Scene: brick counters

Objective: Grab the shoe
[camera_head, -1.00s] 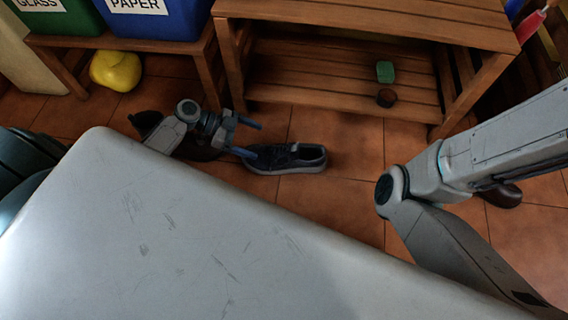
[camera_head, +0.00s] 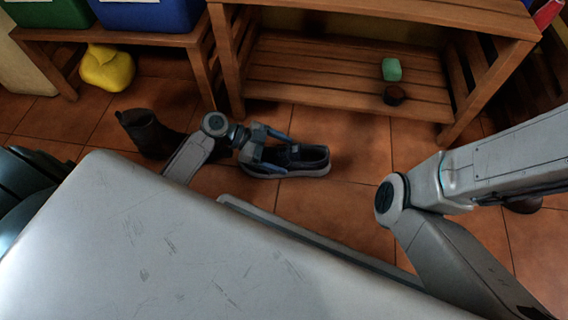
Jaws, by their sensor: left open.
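My left gripper (camera_head: 284,152) is open at the shoe's left part. Its two fingers reach over the shoe, one toward the far side and one toward the near side. Whether the fingers touch the shoe cannot be told. My right arm shows at the right, but its gripper is out of view.
A dark boot (camera_head: 146,132) stands on the floor left of my left arm. A yellow thing (camera_head: 107,68) lies under the bench at the left. Tiles right of the shoe are clear.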

